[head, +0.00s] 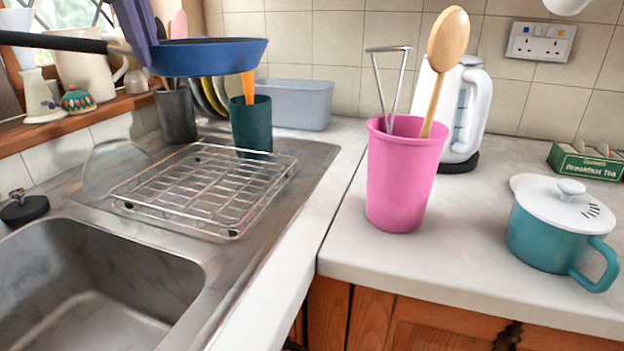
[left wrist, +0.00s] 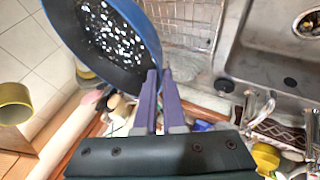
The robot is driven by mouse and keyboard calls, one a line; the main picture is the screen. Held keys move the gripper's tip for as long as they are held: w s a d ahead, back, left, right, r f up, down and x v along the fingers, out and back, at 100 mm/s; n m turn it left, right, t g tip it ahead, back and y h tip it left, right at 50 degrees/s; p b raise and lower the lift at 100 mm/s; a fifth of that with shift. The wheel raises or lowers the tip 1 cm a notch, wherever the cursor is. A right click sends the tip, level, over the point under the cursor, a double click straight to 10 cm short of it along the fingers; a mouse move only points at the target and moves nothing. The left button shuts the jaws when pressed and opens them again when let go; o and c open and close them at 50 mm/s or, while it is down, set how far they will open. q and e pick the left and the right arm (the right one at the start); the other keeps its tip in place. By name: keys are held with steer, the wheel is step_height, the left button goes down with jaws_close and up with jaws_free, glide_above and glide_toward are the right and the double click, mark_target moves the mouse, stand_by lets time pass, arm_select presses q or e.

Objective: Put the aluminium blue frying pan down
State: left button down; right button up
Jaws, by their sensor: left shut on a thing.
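The blue frying pan (head: 215,57) is in the air at the upper left of the head view, roughly level, above the back of the draining board. Its dark handle (head: 50,42) points left, past the sill. My left gripper (head: 148,62), with purple fingers, comes down from above and is shut on the pan near its left edge. In the left wrist view the fingertips (left wrist: 160,74) meet the rim of the pan (left wrist: 105,40), whose dark inside shows bright specks. Whether they grip only the rim is not clear. My right gripper is not in view.
A wire rack (head: 205,190) sits on the draining board beside the sink (head: 90,285). A dark green cup (head: 251,125) and a grey tub (head: 293,103) stand behind it. A pink utensil cup (head: 398,180), white kettle (head: 465,110) and teal pot (head: 555,235) stand on the counter (head: 480,240).

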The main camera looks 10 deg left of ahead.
arm_select(q)
step_height(320, 180, down, 15)
steer(key=shift+w+f+b, duration=0.1)
steer(key=shift+f+b, duration=0.1)
steer(key=shift+b, duration=0.55)
step_height(320, 180, down, 4)
steer(key=shift+d+f+b, duration=0.1)
steer(key=shift+f+b, duration=0.15)
steer(key=shift+b, duration=0.15)
steer(key=c, duration=1)
jaws_free()
steer(key=p+v, duration=0.2)
steer(key=v, duration=1)
steer(key=shift+p, duration=0.4)
